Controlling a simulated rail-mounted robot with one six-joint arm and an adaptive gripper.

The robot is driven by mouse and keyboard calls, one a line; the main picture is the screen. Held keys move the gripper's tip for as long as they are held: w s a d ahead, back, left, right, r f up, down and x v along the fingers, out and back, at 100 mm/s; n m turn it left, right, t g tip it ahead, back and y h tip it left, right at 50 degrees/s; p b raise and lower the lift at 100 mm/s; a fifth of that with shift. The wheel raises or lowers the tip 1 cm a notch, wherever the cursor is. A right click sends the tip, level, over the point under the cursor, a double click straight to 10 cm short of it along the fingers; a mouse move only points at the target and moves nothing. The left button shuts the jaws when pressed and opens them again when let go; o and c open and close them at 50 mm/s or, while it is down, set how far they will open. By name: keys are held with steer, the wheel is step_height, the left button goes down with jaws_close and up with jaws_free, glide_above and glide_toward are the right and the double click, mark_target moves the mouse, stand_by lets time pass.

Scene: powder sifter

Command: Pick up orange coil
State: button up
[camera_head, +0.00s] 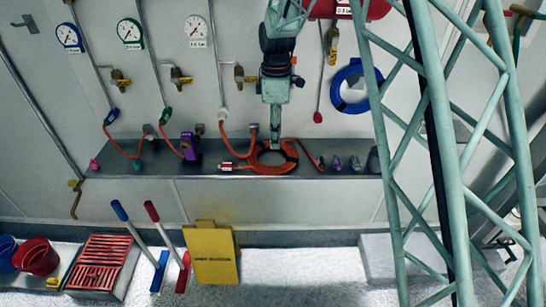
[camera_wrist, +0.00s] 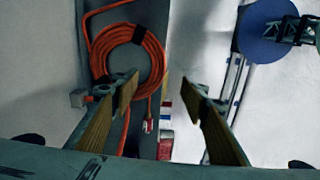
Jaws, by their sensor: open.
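The orange coil (camera_head: 272,169) is a ring of wound cable lying on the grey ledge below the wall gauges. My gripper (camera_head: 276,142) hangs over its upper middle in the head view. In the wrist view the coil (camera_wrist: 158,62) lies above and mostly left of the gap between my open fingers (camera_wrist: 161,98). The left finger overlaps the coil's lower edge in that view; I cannot tell whether it touches. The gap holds no part of the coil that I can see. A dark band wraps the coil's top right.
The ledge (camera_head: 345,187) also bears a purple item (camera_head: 190,147) and several small fittings to the right. A blue coil (camera_head: 352,87) hangs on the wall. A yellow board (camera_head: 211,254) stands on the floor below. Green lattice on the right blocks some view.

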steer(key=shift+w+a+f+n, duration=0.15)
steer(key=shift+w+a+f, duration=0.1)
steer(key=shift+f, duration=0.3)
steer(key=shift+w+a+f+n, duration=0.15)
steer(key=shift+a+f, duration=0.1)
steer(key=shift+f, duration=0.25)
steer(key=shift+f, duration=0.15)
glide_above(273, 169)
steer(key=shift+w+f, duration=0.1)
steer(key=shift+f, duration=4.05)
steer(key=shift+f, duration=0.15)
steer(key=shift+a+f, duration=0.1)
steer(key=shift+f, duration=2.35)
steer(key=shift+c, duration=0.2)
steer(key=c, duration=1.2)
